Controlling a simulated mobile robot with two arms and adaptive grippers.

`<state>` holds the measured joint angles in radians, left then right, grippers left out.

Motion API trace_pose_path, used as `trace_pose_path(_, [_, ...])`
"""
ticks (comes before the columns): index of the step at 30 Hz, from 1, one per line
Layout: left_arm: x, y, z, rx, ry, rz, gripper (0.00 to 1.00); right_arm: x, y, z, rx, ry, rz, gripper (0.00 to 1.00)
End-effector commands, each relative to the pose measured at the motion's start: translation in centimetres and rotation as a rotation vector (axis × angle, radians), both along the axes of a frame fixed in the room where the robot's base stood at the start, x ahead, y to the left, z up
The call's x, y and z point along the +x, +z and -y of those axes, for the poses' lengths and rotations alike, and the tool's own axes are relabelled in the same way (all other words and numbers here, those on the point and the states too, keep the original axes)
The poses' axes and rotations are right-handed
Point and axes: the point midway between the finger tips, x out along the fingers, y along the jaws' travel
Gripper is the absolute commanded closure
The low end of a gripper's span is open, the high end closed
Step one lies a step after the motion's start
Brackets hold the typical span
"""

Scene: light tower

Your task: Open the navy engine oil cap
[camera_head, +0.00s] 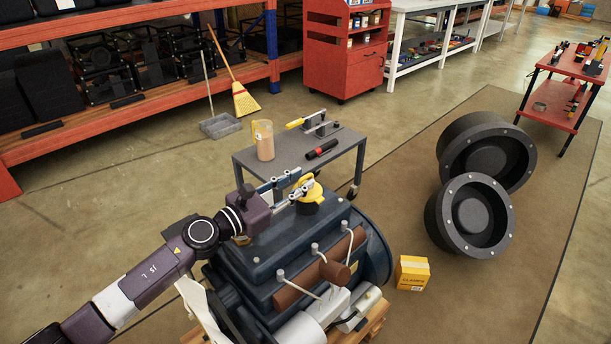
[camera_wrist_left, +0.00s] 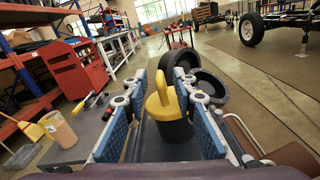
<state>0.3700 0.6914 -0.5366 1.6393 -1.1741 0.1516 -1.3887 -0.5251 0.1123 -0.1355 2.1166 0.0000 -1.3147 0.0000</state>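The navy engine (camera_head: 265,250) stands low in the middle of the head view, on a wooden pallet. Its oil cap (camera_head: 311,194) has a yellow top with a raised grip over a black round base, and sits on the engine's top. In the left wrist view the cap (camera_wrist_left: 163,104) stands upright in the middle of the picture. My left gripper (camera_head: 292,187) is at the cap, with its fingers apart. In the left wrist view its blue pads flank the cap on either side; I cannot tell whether they touch it. My right gripper is not in view.
A grey cart (camera_head: 290,159) behind the engine carries a jug (camera_head: 263,140), a black-and-red tool (camera_head: 321,149) and a yellow-handled device (camera_head: 312,124). A yellow box (camera_head: 412,273) and black wheels (camera_head: 470,216) stand at right.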

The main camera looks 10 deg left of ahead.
Motion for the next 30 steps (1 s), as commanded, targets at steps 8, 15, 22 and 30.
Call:
trace_pose_path(8, [1.9, 0.0, 1.3, 0.000, 0.001, 0.000, 0.75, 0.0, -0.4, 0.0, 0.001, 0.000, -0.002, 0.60])
trace_pose_path(15, [2.0, 0.0, 1.3, 0.001, 0.000, -0.001, 0.75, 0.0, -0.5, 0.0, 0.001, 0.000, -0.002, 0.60])
trace_pose_path(22, [2.0, 0.0, 1.3, 0.000, 0.001, -0.001, 0.99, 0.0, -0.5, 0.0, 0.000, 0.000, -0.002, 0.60])
trace_pose_path(30, [2.0, 0.0, 1.2, 0.001, 0.002, 0.000, 1.00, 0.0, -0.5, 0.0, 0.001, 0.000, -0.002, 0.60])
